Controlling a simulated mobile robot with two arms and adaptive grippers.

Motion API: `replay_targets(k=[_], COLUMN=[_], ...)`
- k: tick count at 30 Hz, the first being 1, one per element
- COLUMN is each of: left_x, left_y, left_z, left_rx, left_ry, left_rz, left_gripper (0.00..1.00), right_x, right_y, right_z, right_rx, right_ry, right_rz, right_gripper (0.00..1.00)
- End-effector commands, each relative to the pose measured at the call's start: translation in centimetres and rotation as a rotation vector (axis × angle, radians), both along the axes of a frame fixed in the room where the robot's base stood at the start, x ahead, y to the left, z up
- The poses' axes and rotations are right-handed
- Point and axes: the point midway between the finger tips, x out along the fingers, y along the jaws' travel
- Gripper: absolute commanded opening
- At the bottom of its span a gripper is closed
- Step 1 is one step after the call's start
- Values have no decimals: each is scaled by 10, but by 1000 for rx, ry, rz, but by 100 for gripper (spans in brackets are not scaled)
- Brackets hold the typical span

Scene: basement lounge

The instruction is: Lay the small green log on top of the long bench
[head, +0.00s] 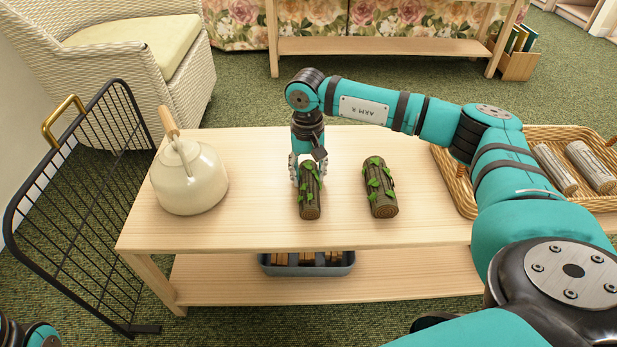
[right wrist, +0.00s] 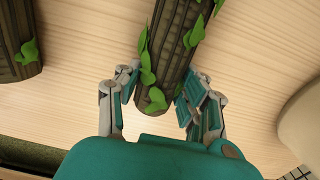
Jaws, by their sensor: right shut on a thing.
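A slim green log (head: 309,202), brown bark with green leaves, is between the fingers of my right gripper (head: 308,172) over the middle of the light wooden bench (head: 260,225). My right gripper is shut on its far end; the wrist view shows a finger on each side of the log (right wrist: 168,52). I cannot tell if the log touches the wood. A second, thicker leafy log (head: 380,190) lies apart to its right on the bench; it shows at the left in the wrist view (right wrist: 15,45). My left gripper is out of view.
A cream kettle (head: 190,180) stands at the bench's left end. A wicker tray (head: 455,185) with grey logs is at the right. A grey bin (head: 343,268) sits on the lower shelf. A black metal screen (head: 75,200) stands left. Another wooden bench (head: 380,47) is behind.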

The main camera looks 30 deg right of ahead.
Motion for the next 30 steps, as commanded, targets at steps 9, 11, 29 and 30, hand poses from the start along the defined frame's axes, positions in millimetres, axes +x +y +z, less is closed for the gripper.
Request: replay_targets(k=[9,11,29,30], left_x=[0,0,2,5], left_y=[0,0,1,1], left_z=[1,1,2,-2], left_rx=[1,1,-2,-1], left_ry=[-1,-4,23,45], left_rz=[0,1,-1,-2], left_gripper=[69,69,69,69], right_x=[0,0,1,1], right_y=[0,0,0,0], right_z=[-1,-2,21,30], right_rx=[0,0,0,1], right_ry=[-1,-1,-4,-4], right_rz=[-1,-1,-1,-1], right_gripper=[3,43,63,63])
